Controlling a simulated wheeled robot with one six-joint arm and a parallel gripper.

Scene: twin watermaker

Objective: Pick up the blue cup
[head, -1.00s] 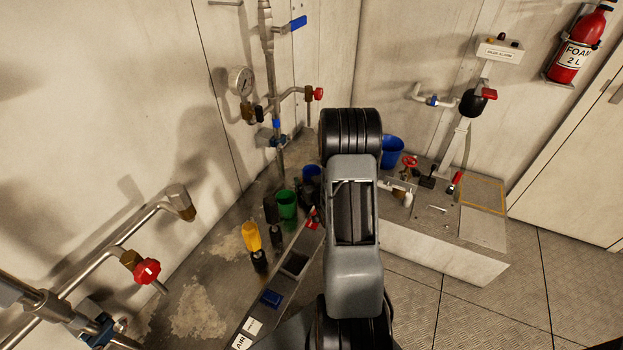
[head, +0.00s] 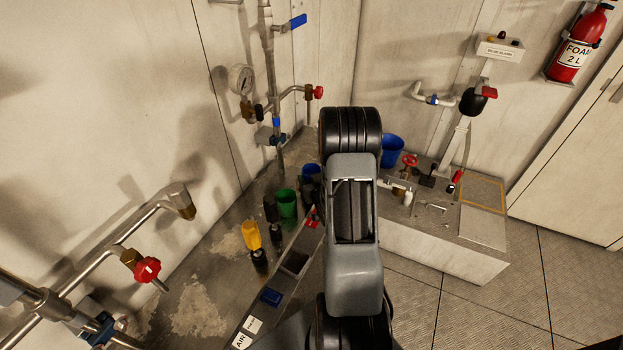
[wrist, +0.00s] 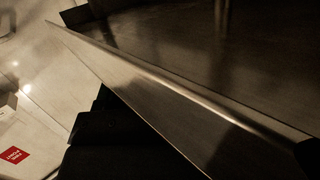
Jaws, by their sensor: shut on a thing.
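The blue cup (head: 311,170) stands out behind the green cup, just left of my arm in the head view. Dark parts of my gripper (head: 310,186) are at its near side and cover its lower part. My gripper is shut on the blue cup, though my arm hides most of the grip. I cannot tell whether the cup's base touches the counter. The wrist view is dark and shows black gripper parts (wrist: 105,140) beside a long metal edge; the cup cannot be made out there.
A green cup (head: 286,203) stands close at the left, with a yellow-handled tool (head: 251,236) nearer. A larger blue container (head: 392,150) is right of my arm. A red valve wheel (head: 410,160) is beside it. Pipes and a gauge (head: 241,79) line the wall.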

